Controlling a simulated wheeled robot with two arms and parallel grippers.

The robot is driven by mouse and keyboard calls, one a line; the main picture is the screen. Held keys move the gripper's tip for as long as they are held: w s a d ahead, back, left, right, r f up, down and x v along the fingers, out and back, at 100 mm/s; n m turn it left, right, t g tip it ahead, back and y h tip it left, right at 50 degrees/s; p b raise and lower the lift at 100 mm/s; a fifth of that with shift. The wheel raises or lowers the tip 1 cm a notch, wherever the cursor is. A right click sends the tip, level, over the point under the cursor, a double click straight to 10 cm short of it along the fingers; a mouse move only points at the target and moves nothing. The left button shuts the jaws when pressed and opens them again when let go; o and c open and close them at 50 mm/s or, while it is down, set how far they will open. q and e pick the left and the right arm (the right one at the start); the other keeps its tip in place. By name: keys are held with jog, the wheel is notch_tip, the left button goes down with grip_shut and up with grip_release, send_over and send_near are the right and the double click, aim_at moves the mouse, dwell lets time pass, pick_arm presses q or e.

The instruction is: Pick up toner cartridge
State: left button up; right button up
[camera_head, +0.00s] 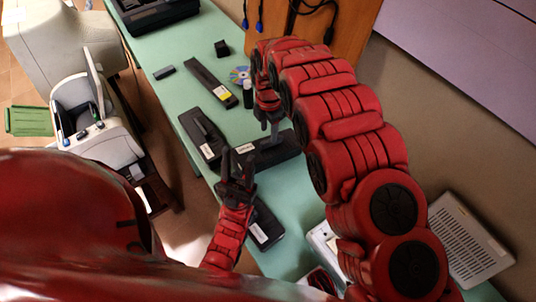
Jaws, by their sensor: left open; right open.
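Several dark cartridge-like items lie on the green table (165,50); I cannot tell which one the task means. A long black one with a yellow label (210,82) lies farther back. A black one (203,138) lies left of my grippers. Another black one with a white label (278,150) lies below my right gripper, partly hidden. One more (265,222) lies beside my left forearm. My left gripper (237,162) is open, over the edge of the middle cartridges. My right gripper (270,122) is open and points down above the white-labelled one. Neither visibly holds anything; contact is unclear.
A disc (239,75), a small black cylinder (247,94) and small black blocks (222,48) lie nearby. A wooden board with cables (315,25) stands behind. A white printer (95,125) is left of the table. A pale vented device (465,240) is at right.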

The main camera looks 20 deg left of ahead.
aim_at(268, 140)
jog(key=shift+a+f+p, duration=0.15)
jog(key=shift+f+p, duration=0.85)
jog(key=shift+p, duration=0.1)
notch_tip(268, 140, down, 3)
jog(key=shift+r+p, duration=0.2)
jog(key=shift+p, duration=0.35)
jog(key=shift+f, duration=0.45)
grip_shut()
jog(key=shift+w, duration=0.1)
